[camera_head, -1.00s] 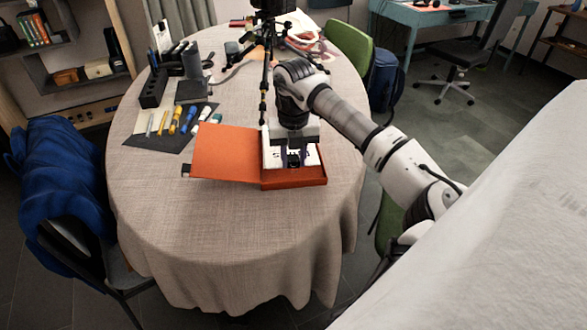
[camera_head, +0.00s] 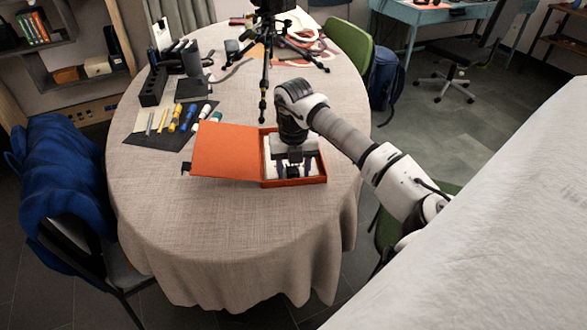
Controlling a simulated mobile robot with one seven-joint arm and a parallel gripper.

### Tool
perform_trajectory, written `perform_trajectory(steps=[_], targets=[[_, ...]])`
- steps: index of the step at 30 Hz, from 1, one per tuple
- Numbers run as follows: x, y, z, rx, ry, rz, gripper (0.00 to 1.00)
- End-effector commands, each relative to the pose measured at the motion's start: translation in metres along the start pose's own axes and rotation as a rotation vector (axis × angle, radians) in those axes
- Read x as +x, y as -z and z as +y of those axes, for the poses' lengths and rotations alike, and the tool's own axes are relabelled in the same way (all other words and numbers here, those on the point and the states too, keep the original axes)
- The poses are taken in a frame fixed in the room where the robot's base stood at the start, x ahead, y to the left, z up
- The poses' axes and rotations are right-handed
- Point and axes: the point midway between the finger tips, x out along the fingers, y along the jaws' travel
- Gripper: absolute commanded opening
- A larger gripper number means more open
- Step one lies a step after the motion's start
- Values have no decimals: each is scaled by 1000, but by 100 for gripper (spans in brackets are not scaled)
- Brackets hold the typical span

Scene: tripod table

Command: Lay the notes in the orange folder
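The orange folder (camera_head: 226,153) lies open on the round table, with its cover spread flat to the left and a shallow box-like tray on the right. White paper, which looks like the notes (camera_head: 277,145), shows inside the tray, partly hidden by my gripper. My gripper (camera_head: 293,172) points down into the tray, low over the paper. Dark finger parts show against the white, but they are too small to tell whether they are open or closed on the notes.
A black tripod (camera_head: 264,75) stands on the table just behind the folder. A dark mat with pens and markers (camera_head: 174,122) lies to the left, near a black organizer (camera_head: 153,87). The tablecloth (camera_head: 220,235) in front is clear.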

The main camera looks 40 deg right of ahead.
Motion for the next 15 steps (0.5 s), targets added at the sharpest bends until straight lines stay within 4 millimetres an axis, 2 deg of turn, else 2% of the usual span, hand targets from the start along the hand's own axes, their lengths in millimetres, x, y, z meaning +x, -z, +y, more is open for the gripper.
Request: perform_trajectory(steps=[9,11,15], targets=[[-8,0,0,0,1,-2,50],[-16,-1,0,0,0,-3,50],[-45,-1,0,0,3,-5,50]])
